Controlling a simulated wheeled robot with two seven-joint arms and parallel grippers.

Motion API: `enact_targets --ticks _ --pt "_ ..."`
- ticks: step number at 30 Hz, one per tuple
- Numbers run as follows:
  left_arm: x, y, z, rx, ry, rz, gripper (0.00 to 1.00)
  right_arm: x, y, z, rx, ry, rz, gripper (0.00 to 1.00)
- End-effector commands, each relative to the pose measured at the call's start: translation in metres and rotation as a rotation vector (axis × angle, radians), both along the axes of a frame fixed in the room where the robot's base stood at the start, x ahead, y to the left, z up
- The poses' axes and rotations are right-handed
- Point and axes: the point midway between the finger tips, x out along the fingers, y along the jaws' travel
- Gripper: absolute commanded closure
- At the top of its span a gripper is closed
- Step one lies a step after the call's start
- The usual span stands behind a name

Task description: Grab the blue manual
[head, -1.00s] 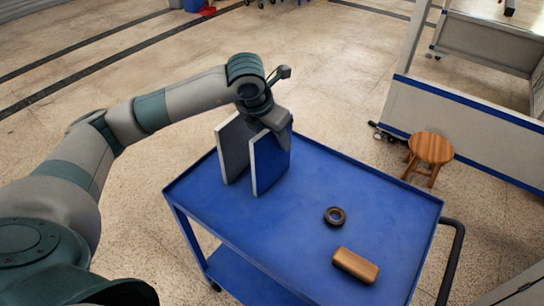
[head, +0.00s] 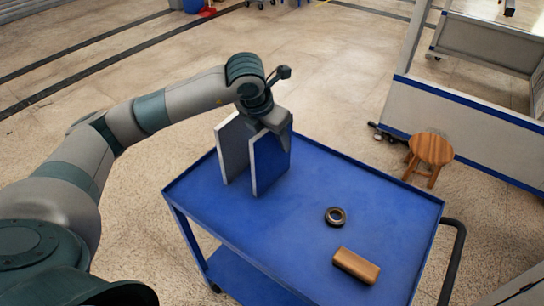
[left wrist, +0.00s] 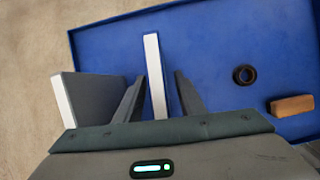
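The blue manual (head: 268,165) stands upright near the far left corner of the blue cart, its blue cover facing right in the head view. A grey manual (head: 234,150) stands upright just left of it. My left gripper (head: 272,128) is above and at the blue manual's top. In the left wrist view, its two dark fingers (left wrist: 157,85) straddle the blue manual (left wrist: 155,75), whose pale edge shows between them. A gap shows on the right side, so the fingers look open. The grey manual (left wrist: 85,100) is outside the left finger. My right gripper is out of view.
The blue cart (head: 305,185) also holds a dark ring (head: 335,216) and a wooden block (head: 356,265) towards its right front. Its middle is clear. A wooden stool (head: 431,150) and a white-and-blue panel (head: 465,130) stand beyond it.

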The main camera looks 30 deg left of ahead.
Motion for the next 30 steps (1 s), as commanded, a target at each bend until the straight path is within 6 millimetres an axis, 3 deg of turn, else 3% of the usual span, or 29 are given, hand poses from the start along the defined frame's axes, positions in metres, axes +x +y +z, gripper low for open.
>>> enact_targets --ticks 19,20,24,30 --pt "0.0001 -0.0001 -0.0018 0.0 0.0 0.0 0.64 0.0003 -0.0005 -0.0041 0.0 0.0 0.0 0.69" --pt "0.0001 -0.0001 -0.0018 0.0 0.0 0.0 0.66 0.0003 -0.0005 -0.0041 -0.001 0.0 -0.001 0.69" --pt "0.0001 -0.0001 -0.0018 0.0 0.0 0.0 1.0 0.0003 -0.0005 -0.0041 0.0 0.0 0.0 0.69" --pt "0.0 0.0 -0.0019 0.0 0.0 0.0 1.0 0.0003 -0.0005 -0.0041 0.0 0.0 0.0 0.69"
